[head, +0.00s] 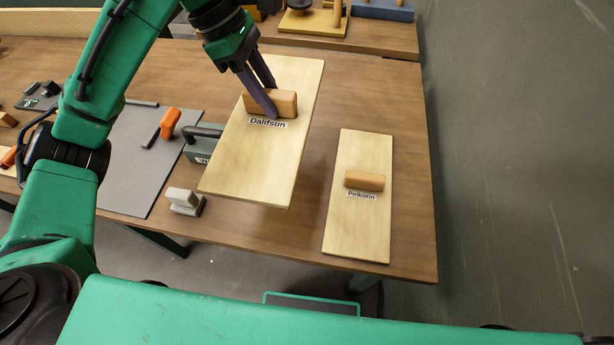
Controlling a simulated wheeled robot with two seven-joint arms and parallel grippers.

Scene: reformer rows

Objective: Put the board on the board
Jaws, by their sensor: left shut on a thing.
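A pale wooden board labelled "Dalifsun" (252,160) with a wooden block handle (285,103) is in the middle of the head view. My left gripper (262,102) reaches down from above and is shut on this handle. The board appears raised above the table, and it covers part of the things behind it. A second, narrower pale board labelled "Pelkorin" (358,226) lies flat on the table to the right, with its own block handle (364,180). The two boards are apart. My right gripper is not in view.
The brown table (400,110) has bare room around the Pelkorin board. Left of the held board are a grey weight with a dark handle (204,150), a small grey block (184,201), and a grey sheet (125,175) with an orange-handled tool (168,122). A wall (520,150) stands at right.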

